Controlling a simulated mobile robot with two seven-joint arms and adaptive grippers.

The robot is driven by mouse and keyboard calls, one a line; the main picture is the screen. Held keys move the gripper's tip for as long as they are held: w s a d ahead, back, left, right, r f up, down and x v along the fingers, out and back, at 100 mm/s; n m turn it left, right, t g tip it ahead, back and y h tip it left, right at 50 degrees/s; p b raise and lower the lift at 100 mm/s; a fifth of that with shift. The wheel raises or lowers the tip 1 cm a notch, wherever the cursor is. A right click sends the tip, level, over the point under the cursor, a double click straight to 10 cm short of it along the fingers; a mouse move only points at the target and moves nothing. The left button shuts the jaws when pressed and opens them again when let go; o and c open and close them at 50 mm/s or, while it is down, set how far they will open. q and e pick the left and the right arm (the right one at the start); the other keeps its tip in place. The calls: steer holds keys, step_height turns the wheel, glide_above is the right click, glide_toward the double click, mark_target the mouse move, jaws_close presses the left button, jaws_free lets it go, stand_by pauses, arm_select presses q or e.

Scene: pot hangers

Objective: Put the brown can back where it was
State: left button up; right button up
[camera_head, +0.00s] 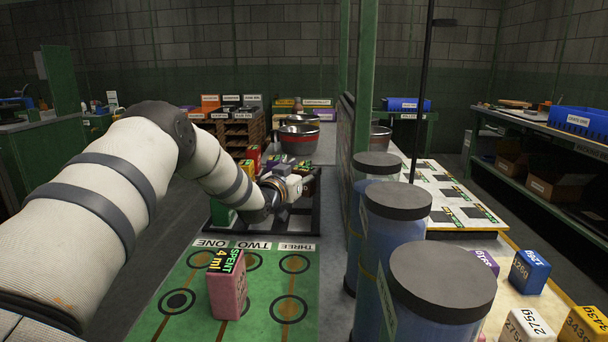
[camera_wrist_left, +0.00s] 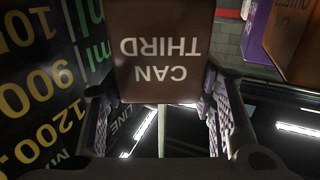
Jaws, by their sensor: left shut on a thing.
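The brown can (camera_wrist_left: 160,55) is a block-like thing with "CAN THIRD" in white letters, upside down in the left wrist view. It sits between the two ridged fingers of my left gripper (camera_wrist_left: 158,108), which is shut on it. In the head view my left gripper (camera_head: 303,187) is beyond the green mat, over a dark rack. The can is mostly hidden there by the gripper and cannot be made out clearly. The green mat (camera_head: 190,325) has ringed spots under the labels ONE, TWO and THREE. My right gripper is not in view.
A pink block (camera_head: 227,295) marked "SPENT 4 ml" stands on the mat. Blue cylinders with grey lids (camera_head: 442,280) stand close at right, beside an upright partition. Colored weight blocks (camera_head: 530,270) are further right. Metal pots (camera_head: 297,138) stand behind the gripper. The THREE column looks free.

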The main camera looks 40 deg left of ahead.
arm_select(q)
steer(key=shift+r, duration=0.3)
